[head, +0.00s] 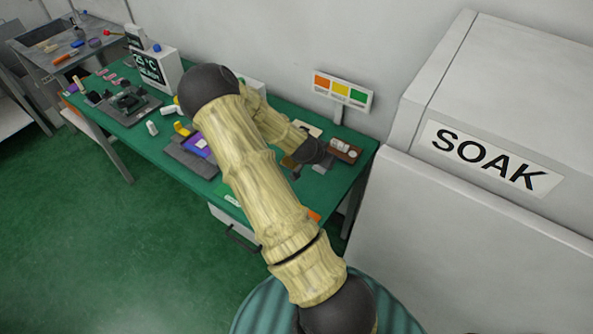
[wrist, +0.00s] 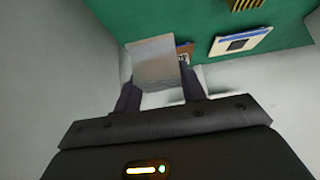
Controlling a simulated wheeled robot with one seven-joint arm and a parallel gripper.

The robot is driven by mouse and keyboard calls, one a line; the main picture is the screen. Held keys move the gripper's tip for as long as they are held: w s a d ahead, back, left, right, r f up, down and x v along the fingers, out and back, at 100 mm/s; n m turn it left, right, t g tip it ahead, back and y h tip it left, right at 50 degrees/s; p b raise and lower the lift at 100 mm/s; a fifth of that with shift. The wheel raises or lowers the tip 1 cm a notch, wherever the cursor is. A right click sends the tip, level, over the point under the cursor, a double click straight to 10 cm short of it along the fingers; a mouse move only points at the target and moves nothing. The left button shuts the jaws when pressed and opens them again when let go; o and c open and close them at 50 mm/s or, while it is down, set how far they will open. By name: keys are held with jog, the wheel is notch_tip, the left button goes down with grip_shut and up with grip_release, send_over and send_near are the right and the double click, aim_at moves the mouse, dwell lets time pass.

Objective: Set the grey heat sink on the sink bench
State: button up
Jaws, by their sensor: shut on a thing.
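A plain grey block, which I take as the grey heat sink (wrist: 155,62), sits between the two dark fingers of my gripper (wrist: 159,86) in the wrist view. My gripper is shut on it, and the block sticks out past the fingertips. No fins show on the face I see. A green-topped bench (head: 142,140) runs along the wall in the head view, and its green top also shows in the wrist view (wrist: 130,20). I cannot tell whether this is the sink bench. In the head view my arm covers part of the bench, and the block cannot be made out there.
A white-and-blue board with a dark square (wrist: 240,42) and a gold ribbed piece (wrist: 247,4) lie on the green top. A large SOAK cabinet (head: 493,160) stands at right. A colour-panel sign (head: 342,92) stands behind the bench. A temperature display (head: 152,70) and several small parts occupy its left.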

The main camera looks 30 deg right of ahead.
aim_at(320, 168)
notch_tip(320, 168, down, 5)
jog(key=shift+f+p, duration=0.15)
jog(key=shift+p, duration=0.45)
jog(key=shift+w+f, duration=0.15)
jog(key=shift+f, duration=0.15)
jog(key=shift+s, duration=0.2)
jog(key=shift+f+p, duration=0.4)
jog(key=shift+f, duration=1.6)
jog(key=shift+f, duration=0.2)
jog(key=o, duration=1.1)
